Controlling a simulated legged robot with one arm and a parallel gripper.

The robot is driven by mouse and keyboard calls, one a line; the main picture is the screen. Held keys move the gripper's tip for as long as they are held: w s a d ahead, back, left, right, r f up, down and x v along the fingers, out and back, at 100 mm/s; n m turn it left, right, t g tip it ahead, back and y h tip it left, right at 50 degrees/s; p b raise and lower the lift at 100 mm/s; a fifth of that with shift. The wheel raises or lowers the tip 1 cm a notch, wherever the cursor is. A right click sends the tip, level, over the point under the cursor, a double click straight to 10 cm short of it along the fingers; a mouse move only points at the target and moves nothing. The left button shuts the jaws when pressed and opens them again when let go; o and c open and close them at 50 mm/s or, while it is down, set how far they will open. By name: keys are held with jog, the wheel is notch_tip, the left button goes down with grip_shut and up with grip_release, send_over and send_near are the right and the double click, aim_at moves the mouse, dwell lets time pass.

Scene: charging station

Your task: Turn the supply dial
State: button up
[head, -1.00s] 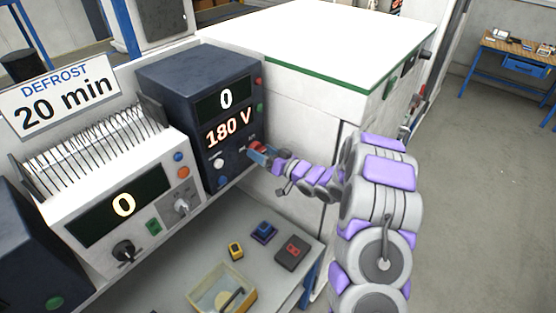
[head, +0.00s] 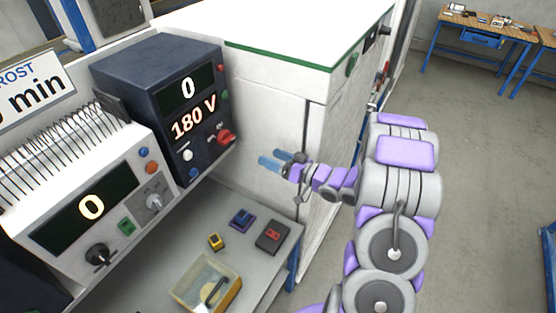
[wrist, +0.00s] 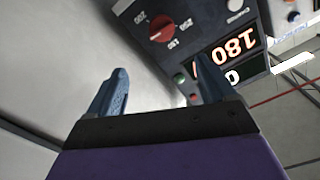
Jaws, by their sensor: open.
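The dark supply unit (head: 150,75) stands on the shelf and its display reads 0 and 180 V. Its red dial (head: 226,137) is at the lower right of its front. In the wrist view the red dial (wrist: 161,29) shows at the upper middle with numbers around it, beyond the fingertips. My gripper (head: 272,159) is open and empty, to the right of the dial and apart from it. In the wrist view my gripper (wrist: 160,80) has its two blue fingers spread, with nothing between them.
A white unit (head: 150,190) with a black knob and a display reading 0 stands left. Below, a grey bench (head: 190,240) holds a clear box (head: 208,284) and small blocks. A white cabinet (head: 265,110) stands behind my gripper. Open floor lies right.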

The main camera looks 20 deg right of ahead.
jog(key=shift+s+d, duration=0.3)
jog(key=shift+s, duration=0.15)
jog(key=n+b, duration=0.4)
jog(key=b, duration=0.1)
send_near(231, 139)
jog(key=x, duration=1)
jog(key=shift+s, duration=0.1)
jog(key=shift+c, duration=0.2)
jog(key=shift+r, duration=0.1)
jog(key=c, duration=1)
